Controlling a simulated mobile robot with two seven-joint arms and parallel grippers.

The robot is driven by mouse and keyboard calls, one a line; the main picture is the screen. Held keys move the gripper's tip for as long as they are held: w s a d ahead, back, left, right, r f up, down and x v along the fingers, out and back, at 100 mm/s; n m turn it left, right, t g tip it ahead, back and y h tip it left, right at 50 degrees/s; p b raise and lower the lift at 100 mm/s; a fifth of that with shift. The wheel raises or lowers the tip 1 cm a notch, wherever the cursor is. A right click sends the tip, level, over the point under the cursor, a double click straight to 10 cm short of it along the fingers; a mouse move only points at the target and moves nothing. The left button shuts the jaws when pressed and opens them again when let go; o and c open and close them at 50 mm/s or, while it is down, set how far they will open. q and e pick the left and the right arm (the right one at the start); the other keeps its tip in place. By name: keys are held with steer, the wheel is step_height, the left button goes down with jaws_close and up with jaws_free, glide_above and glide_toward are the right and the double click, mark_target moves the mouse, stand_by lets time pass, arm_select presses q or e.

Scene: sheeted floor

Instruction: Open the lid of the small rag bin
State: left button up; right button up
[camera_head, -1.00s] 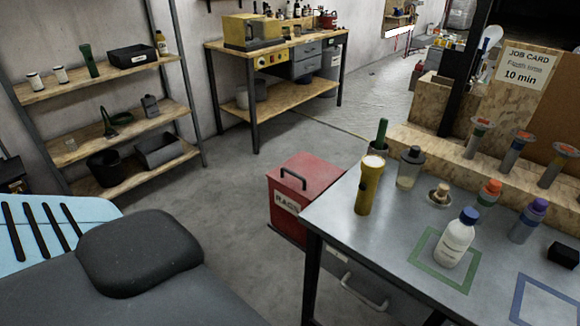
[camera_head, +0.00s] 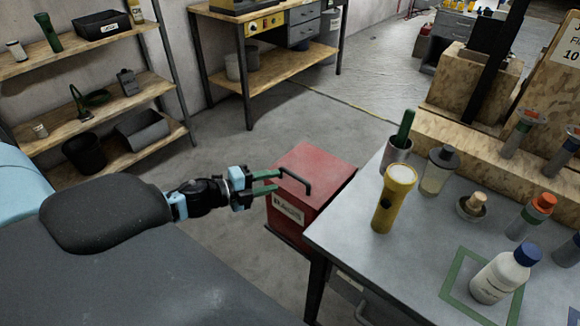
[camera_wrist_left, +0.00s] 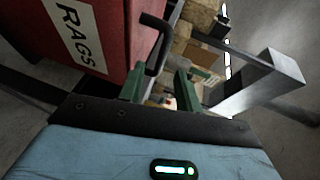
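The small rag bin (camera_head: 328,196) is a red box with a white RAGS label, on the floor left of the grey workbench. Its red lid (camera_head: 325,164) is shut. A black bar handle (camera_head: 296,171) stands on the lid. My left gripper (camera_head: 275,181) is at the left edge of the lid, its green fingers apart and pointing at the handle. In the left wrist view, the handle (camera_wrist_left: 155,42) shows just beyond the gap between the fingertips (camera_wrist_left: 160,75), and the bin's red side (camera_wrist_left: 105,25) fills the upper left. My right gripper is not in view.
The grey workbench (camera_head: 345,235) stands close on the bin's right, with a yellow flashlight (camera_head: 394,198) and several bottles on it. A wooden shelf unit (camera_head: 75,125) stands at the left. Bare floor (camera_head: 240,150) lies behind and left of the bin.

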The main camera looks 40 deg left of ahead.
mark_target(292, 176)
arm_select(q)
steer(key=shift+x, duration=3.85)
steer(key=shift+d+r, duration=0.1)
steer(key=shift+r, duration=0.1)
jaws_close()
